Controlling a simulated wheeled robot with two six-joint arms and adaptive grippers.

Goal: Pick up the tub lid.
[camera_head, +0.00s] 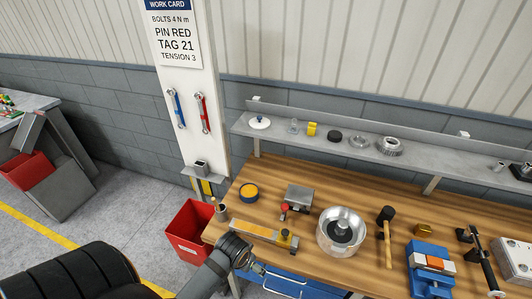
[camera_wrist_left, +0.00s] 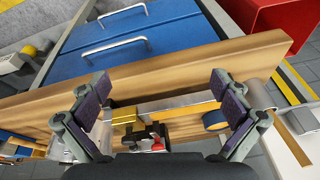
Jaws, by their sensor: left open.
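My left gripper (camera_head: 260,270) is low at the bench's front edge, well in front of and below the lid. In the left wrist view its two fingers (camera_wrist_left: 160,88) are spread with nothing held between them. The right gripper is out of view.
The bench (camera_head: 290,172) carries a long fixture (camera_head: 262,234), a metal bowl (camera_head: 341,232), a mallet (camera_head: 386,235) and a blue vise (camera_head: 430,262). More small parts stand on the shelf right of the lid. A red bin (camera_head: 188,232) sits left of the bench.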

